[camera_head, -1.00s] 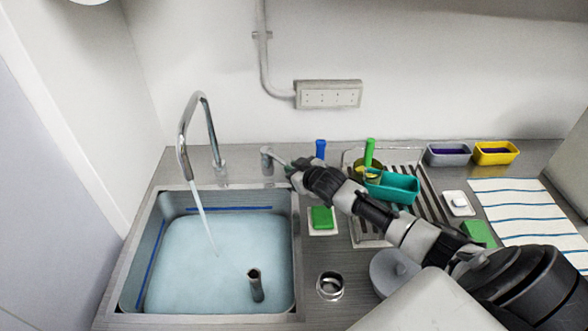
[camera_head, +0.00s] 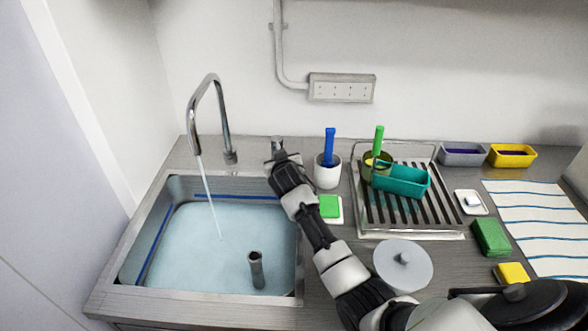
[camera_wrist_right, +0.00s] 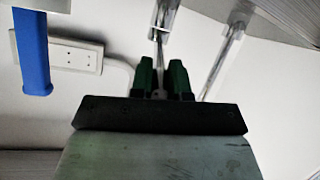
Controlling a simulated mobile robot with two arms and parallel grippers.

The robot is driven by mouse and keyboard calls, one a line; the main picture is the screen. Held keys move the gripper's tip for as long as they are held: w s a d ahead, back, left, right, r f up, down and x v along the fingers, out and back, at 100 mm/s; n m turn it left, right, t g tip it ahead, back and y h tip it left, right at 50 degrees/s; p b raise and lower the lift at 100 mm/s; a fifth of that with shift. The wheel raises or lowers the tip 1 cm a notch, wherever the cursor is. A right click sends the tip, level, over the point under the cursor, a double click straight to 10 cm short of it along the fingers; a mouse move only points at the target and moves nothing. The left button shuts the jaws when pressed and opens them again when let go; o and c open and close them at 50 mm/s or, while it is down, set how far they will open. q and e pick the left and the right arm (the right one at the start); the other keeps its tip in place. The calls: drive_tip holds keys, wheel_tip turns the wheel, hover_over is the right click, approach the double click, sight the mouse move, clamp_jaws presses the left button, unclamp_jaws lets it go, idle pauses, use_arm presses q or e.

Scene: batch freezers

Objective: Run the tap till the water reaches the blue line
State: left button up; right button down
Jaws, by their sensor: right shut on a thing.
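The steel sink (camera_head: 225,299) stands at the left, part full of pale blue water (camera_head: 200,245). A thin stream (camera_head: 209,195) runs from the tap spout (camera_head: 194,148) into it. The blue line (camera_head: 235,197) shows on the sink's back and left walls, with the water surface slightly below it. My right gripper (camera_head: 279,157) is at the tap's lever post (camera_head: 277,143), behind the sink's right end. In the right wrist view its dark green fingers (camera_wrist_right: 161,80) are shut on the thin lever (camera_wrist_right: 158,45). My left gripper is out of view.
A grey standpipe (camera_head: 256,270) stands in the water. Right of my arm are a white cup (camera_head: 327,175) with a blue-handled brush, a green sponge (camera_head: 329,206), a dish rack (camera_head: 411,232) with a teal tub (camera_head: 402,182), and a round grey lid (camera_head: 402,266).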

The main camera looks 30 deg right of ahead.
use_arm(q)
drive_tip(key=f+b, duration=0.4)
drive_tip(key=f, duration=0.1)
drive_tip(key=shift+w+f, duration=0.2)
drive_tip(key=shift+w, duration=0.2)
use_arm(e)
drive_tip(key=a+m+h, duration=0.1)
drive_tip(key=w+a+m+g+h, duration=0.1)
drive_tip(key=shift+w+a+m+h, duration=0.15)
drive_tip(key=shift+a+m+h, duration=0.15)
drive_tip(key=shift+a, duration=0.05)
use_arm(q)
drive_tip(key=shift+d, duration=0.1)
use_arm(e)
drive_tip(key=c, duration=1.1)
unclamp_jaws()
drive_tip(key=shift+w, duration=0.1)
drive_tip(key=shift+a, duration=0.1)
use_arm(q)
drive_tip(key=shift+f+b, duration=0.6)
drive_tip(key=shift+b, duration=0.15)
use_arm(e)
drive_tip(key=v, duration=0.7)
drive_tip(key=shift+a+r, duration=0.15)
